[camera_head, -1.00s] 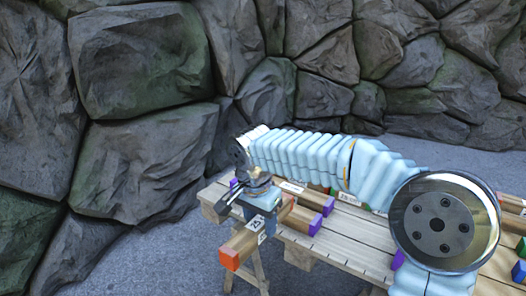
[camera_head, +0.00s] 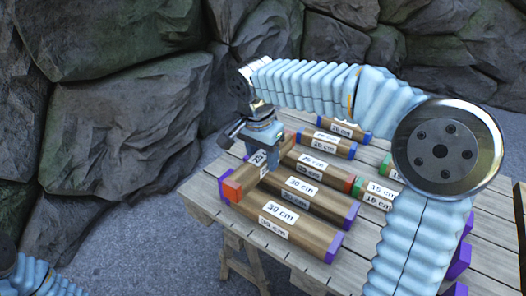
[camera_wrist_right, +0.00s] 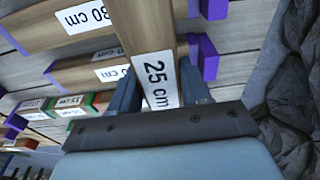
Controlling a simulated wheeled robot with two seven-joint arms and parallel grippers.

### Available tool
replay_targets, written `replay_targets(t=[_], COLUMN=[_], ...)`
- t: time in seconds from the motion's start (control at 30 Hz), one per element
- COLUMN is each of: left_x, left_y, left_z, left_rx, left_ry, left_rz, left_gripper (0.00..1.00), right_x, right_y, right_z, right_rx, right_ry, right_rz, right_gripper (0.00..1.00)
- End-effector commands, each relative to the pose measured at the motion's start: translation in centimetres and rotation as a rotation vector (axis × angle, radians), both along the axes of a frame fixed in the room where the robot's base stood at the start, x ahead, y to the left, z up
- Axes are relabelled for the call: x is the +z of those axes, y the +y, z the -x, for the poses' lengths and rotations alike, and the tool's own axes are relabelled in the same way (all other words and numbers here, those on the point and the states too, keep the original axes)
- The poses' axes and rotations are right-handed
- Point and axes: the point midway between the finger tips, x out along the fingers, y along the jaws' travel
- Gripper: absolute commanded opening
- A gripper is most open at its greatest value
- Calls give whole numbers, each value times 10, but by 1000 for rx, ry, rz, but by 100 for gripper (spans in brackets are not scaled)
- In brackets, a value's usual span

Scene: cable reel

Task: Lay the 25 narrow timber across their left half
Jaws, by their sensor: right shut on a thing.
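My right gripper (camera_head: 263,150) is shut on the 25 cm timber (camera_head: 252,176), a narrow brown bar with an orange-red end. The bar runs crosswise over the left ends of the purple-ended 30 cm timbers (camera_head: 300,227). In the right wrist view, the 25 cm timber (camera_wrist_right: 146,45) is between the fingers and crosses above a 30 cm timber (camera_wrist_right: 65,30) near its purple end. Whether it touches the timbers below cannot be told. My left gripper is out of view.
Timbers marked 25 cm (camera_head: 318,166), 20 cm (camera_head: 327,143) and 15 cm (camera_head: 378,187) lie on the slatted table (camera_head: 290,260). More purple-ended pieces (camera_head: 460,258) are at the right. A rock wall (camera_head: 120,130) stands behind and left.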

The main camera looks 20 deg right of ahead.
Motion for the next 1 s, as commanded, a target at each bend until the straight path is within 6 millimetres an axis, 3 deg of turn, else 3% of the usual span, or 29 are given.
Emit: replay_targets(t=[0.5, 1.0], left_x=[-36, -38], left_y=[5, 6], left_z=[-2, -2], left_rx=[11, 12], left_ry=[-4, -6], left_rz=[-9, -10], left_gripper=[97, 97], right_x=[-43, -45], right_y=[0, 0], right_z=[0, 0], right_rx=[0, 0], right_ry=[-1, -1], right_rz=[-1, -1], right_gripper=[10, 10])
